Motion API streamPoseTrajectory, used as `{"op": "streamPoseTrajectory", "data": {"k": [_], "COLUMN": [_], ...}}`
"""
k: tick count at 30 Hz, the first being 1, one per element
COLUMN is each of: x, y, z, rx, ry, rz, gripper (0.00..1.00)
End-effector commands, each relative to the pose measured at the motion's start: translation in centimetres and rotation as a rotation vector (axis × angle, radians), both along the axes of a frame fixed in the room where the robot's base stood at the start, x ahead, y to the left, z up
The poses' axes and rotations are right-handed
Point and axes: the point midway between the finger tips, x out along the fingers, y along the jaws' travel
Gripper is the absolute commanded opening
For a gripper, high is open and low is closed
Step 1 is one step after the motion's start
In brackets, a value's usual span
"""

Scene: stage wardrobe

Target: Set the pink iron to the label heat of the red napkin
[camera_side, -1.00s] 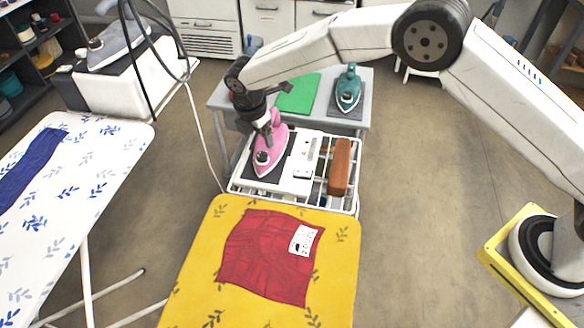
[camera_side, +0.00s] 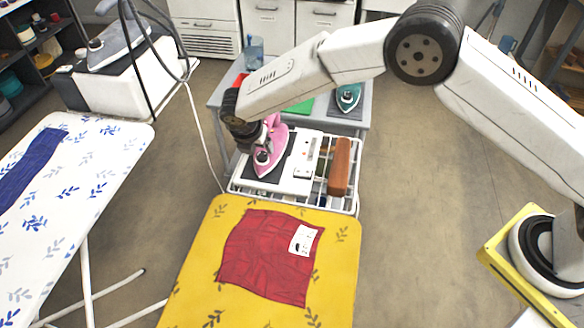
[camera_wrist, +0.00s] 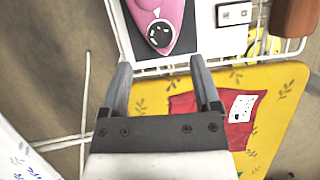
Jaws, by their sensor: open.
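The pink iron (camera_side: 272,150) rests on a dark pad on the white rack, with its tip towards the yellow board. Its round dark dial with pale marks shows in the wrist view on the pink iron (camera_wrist: 178,12). The red napkin (camera_side: 262,262) lies flat on the yellow board, and its white label (camera_side: 303,240) has marks too small to read. The napkin also shows in the wrist view (camera_wrist: 238,134). My gripper (camera_wrist: 162,62) is open and empty, with the dial a little beyond its fingertips. In the side view, my wrist is beside the iron and partly hides it.
A wooden block (camera_side: 339,166) and a white device stand right of the iron on the rack (camera_side: 345,205). A teal iron (camera_side: 348,97) sits on the grey table behind. The yellow board (camera_side: 340,285) is in front. A white board (camera_side: 90,190) is at left.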

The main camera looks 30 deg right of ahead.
Motion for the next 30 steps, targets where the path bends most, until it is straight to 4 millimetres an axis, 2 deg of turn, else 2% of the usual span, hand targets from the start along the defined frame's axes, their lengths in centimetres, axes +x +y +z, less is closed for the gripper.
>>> {"op": "streamPoseTrajectory", "data": {"k": [6,12,24,25,26,30], "x": [0.7,1.2,1.3,1.3,1.3,1.3], "y": [-0.9,-1.3,-1.5,-1.5,-1.5,-1.5], "z": [-2.6,-4.2,-4.7,-4.7,-4.7,-4.7], "rx": [-0.001,0.000,0.001,0.001,0.000,0.000], "ry": [0.001,0.000,-0.001,-0.001,0.000,0.000], "rz": [-0.002,-0.001,-0.001,-0.001,-0.001,-0.001], "gripper": [0.80,0.80,0.80,0.77,0.67,0.23]}}
